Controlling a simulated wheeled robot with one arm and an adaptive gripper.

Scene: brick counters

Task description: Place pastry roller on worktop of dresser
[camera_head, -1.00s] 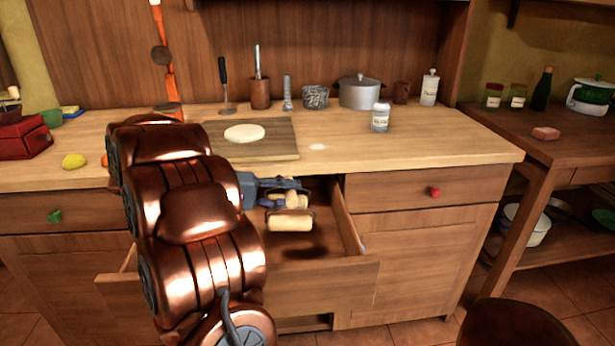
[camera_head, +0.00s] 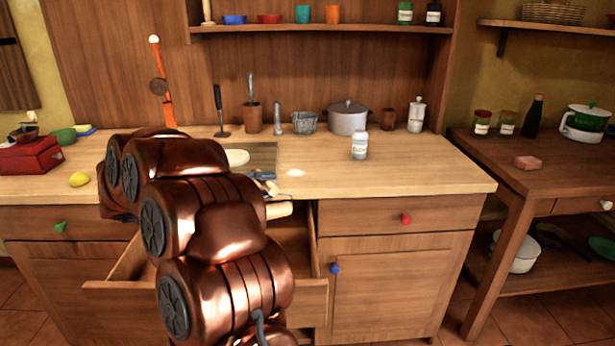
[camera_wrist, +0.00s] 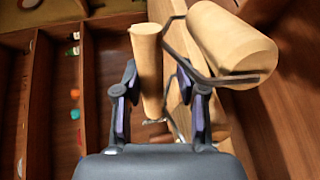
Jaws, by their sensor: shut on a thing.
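The pastry roller has a pale wooden roller (camera_head: 278,209) on a bent metal frame; its large and small wooden cylinders show clearly in the wrist view (camera_wrist: 232,45). My gripper (camera_head: 262,182) is shut on the roller between its fingers, also seen in the wrist view (camera_wrist: 162,97). In the head view, the roller hangs at the front edge of the dresser worktop (camera_head: 400,172), above the open drawer (camera_head: 297,290). My arm hides part of the gripper, the drawer and the worktop. The exact grip contact is hard to see.
A board (camera_head: 262,158) with pale dough (camera_head: 237,157) lies on the worktop behind my gripper. A white-lidded jar (camera_head: 359,145) stands right of it. A pot (camera_head: 347,118) and several utensils line the back. The worktop's right front is clear.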

